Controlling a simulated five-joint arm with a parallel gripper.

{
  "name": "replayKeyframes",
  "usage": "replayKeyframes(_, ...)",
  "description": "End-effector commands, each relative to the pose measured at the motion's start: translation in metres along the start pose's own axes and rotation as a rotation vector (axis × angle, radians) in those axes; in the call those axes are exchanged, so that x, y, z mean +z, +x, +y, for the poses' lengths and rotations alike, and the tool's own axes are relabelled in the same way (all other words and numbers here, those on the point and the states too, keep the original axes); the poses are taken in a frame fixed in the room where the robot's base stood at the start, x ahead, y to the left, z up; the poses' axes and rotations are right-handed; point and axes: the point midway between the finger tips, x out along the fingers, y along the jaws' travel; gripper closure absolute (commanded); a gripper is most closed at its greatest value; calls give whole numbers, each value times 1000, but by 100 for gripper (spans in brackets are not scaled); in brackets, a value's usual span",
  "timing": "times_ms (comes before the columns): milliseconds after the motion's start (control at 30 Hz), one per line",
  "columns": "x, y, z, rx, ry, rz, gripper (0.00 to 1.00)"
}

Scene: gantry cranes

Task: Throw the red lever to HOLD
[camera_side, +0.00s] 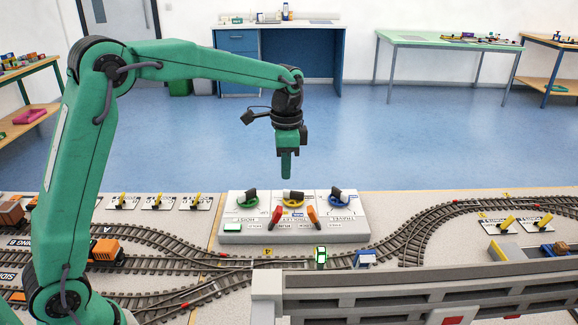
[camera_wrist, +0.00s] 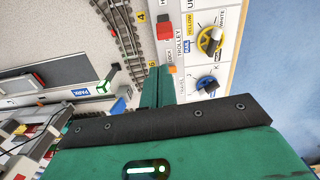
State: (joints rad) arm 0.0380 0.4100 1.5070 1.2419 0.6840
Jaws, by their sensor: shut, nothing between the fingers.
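The red lever (camera_side: 277,215) stands on the grey-white control panel (camera_side: 292,238), below the yellow dial and left of an orange lever (camera_side: 312,216). Its top leans slightly right in the side view. The red lever also shows in the wrist view (camera_wrist: 165,29), near the top. I cannot read a HOLD label or tell which setting it is on. My gripper (camera_side: 286,178) points down above the panel, shut and empty, apart from both levers. In the wrist view its green fingers (camera_wrist: 158,82) reach up close to the orange lever and partly cover the panel.
The panel also carries a green dial (camera_side: 247,197), a yellow dial (camera_side: 293,197) and a blue dial (camera_side: 340,197). Model tracks (camera_side: 180,267) run in front and to both sides. A grey gantry beam (camera_side: 420,292) crosses the front right.

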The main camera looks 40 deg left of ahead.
Motion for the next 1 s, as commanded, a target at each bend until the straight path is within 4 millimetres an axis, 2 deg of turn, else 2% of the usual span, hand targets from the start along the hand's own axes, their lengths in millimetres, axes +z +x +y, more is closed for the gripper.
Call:
replayKeyframes(267, -14, 20, -10, 26, 56, -30, 100)
replayKeyframes(767, -16, 22, -11, 28, 63, -33, 100)
replayKeyframes(1000, -15, 33, -11, 29, 62, -34, 100)
